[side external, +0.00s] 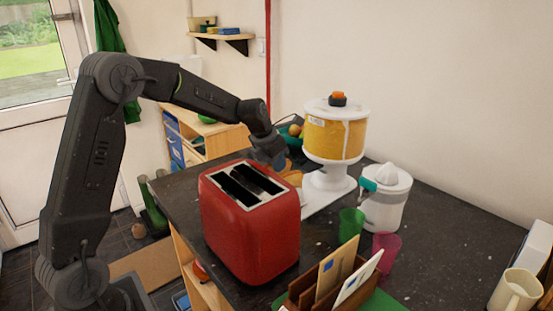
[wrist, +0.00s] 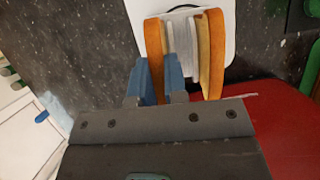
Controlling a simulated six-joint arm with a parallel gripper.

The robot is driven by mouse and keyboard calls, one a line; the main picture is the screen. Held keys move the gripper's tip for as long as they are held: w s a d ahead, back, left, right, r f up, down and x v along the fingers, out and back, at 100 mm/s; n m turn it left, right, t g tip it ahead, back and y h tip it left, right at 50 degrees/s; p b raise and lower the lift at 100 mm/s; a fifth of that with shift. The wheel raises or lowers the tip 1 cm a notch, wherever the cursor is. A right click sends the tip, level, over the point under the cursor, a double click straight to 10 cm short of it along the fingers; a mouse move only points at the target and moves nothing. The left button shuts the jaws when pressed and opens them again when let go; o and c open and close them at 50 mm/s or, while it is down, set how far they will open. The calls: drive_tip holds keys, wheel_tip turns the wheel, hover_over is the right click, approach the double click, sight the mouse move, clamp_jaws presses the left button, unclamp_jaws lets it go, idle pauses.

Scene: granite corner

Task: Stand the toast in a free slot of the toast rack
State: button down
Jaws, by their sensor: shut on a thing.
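The toast (wrist: 154,40), an orange-brown slice seen edge-on, is between the two blue fingertips of my gripper (wrist: 156,82) in the wrist view. My gripper is shut on it. The toast rack (wrist: 181,45), with pale grey dividers, is just right of the held toast. Another slice (wrist: 214,55) stands at the rack's right side. I cannot tell whether the held toast's lower edge is inside a slot. In the side view my gripper (side external: 277,161) points down behind the red toaster. Orange-brown bread (side external: 292,178) shows there, and the toaster hides most of the rack.
The red toaster (side external: 250,225) stands close in front of my gripper. A yellow drink dispenser (side external: 335,135) stands to its right, then a white juicer (side external: 385,205), a green cup (side external: 351,222) and a pink cup (side external: 386,246). A letter holder (side external: 305,288) is in front.

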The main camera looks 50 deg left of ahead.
idle(0.4)
drive_tip(key=c, duration=1.1)
unclamp_jaws()
drive_tip(key=shift+r, duration=4)
